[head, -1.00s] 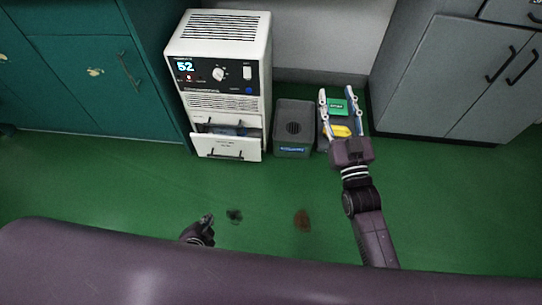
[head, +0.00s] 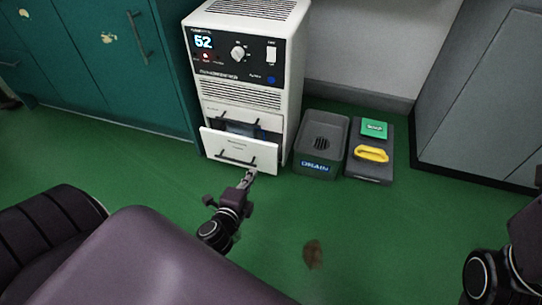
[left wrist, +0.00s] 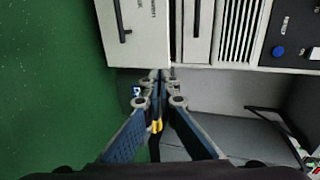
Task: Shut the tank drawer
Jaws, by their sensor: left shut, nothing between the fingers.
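The tank drawer (head: 225,150) is the low white drawer of the white machine (head: 240,98). It stands partly pulled out, its front panel well clear of the body, with a dark handle low on it. My left gripper (head: 250,174) is shut and empty, its tips by the lower right corner of the drawer front. In the left wrist view the drawer front (left wrist: 138,50) is at the top, and the shut fingertips (left wrist: 160,76) are at its edge. I cannot tell whether they touch it. My right arm shows at the right edge, but its gripper is out of view.
A grey drain bin (head: 318,167) and a dark tray (head: 371,179) with a green box (head: 374,128) and a yellow item (head: 371,153) stand right of the machine. Teal cabinets (head: 85,55) are left, grey cabinets (head: 485,90) right. A brown stain (head: 312,254) marks the open green floor.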

